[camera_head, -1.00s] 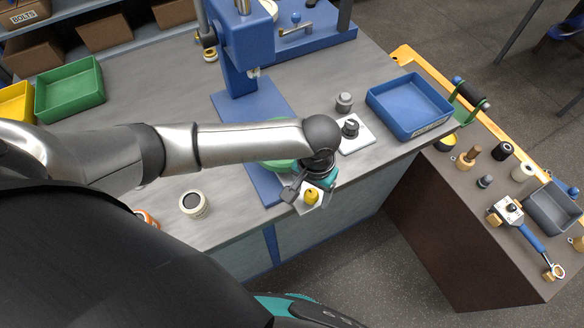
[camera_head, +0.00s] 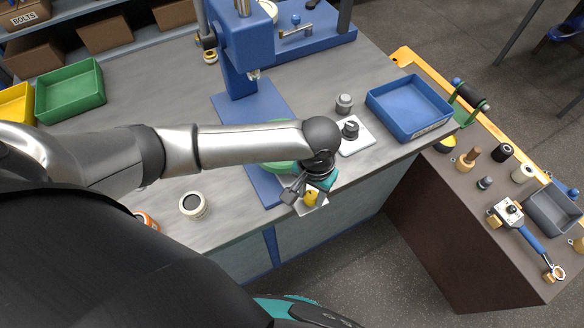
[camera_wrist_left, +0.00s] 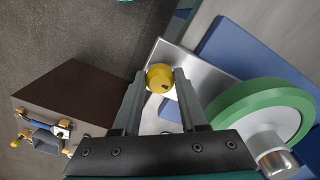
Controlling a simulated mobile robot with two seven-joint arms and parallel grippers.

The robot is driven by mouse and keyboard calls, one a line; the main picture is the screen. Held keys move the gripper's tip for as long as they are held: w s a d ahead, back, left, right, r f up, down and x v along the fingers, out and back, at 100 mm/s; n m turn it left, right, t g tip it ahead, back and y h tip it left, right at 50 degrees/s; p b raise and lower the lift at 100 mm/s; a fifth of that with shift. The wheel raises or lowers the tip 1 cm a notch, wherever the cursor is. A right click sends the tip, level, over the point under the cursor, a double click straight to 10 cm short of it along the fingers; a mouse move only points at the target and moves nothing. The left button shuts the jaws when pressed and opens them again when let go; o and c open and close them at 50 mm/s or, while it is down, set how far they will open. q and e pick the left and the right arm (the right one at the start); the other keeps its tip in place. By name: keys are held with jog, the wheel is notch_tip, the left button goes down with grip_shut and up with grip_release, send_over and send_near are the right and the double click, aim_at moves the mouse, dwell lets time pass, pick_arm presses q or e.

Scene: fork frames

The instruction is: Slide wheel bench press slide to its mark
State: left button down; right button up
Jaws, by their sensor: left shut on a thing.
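The press slide is a silver plate (camera_wrist_left: 185,62) with a yellow knob (camera_wrist_left: 160,77) at its near end; the knob also shows in the head view (camera_head: 311,198). A green wheel (camera_wrist_left: 250,98) with a metal hub lies beside the plate; in the head view my arm mostly hides it. The blue bench press (camera_head: 247,45) stands behind on its blue base (camera_head: 235,107). My left gripper (camera_wrist_left: 158,95) is shut on the yellow knob, one finger on each side, at the bench's front edge. I cannot make out a mark. My right gripper is not in view.
A blue tray (camera_head: 408,134) and a white plate with a black knob (camera_head: 351,131) are right of the press. A white round container (camera_head: 193,205) stands to the left, with a green bin (camera_head: 70,92) further back. A brown cart (camera_head: 460,230) carries several tools.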

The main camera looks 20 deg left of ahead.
pick_arm(q)
jog(key=shift+a, duration=0.15)
jog(key=shift+w+a, duration=0.8)
jog(key=shift+a, duration=0.25)
jog(key=shift+w+a, duration=0.8)
jog(key=shift+a, duration=0.25)
jog(key=shift+w+a, duration=1.15)
jog(key=shift+a, duration=0.25)
jog(key=shift+w+a+b, duration=0.3)
jog(key=shift+w+a, duration=0.6)
jog(key=shift+a, duration=0.3)
jog(key=shift+w+a+b, duration=0.3)
jog(key=shift+w+a, duration=0.55)
jog(key=shift+a, duration=0.3)
jog(key=shift+c, duration=1.8)
grip_release()
jog(key=shift+d, duration=0.1)
notch_tip(320, 180, up, 15)
jog(key=shift+r+p, duration=0.1)
jog(key=shift+p, duration=0.95)
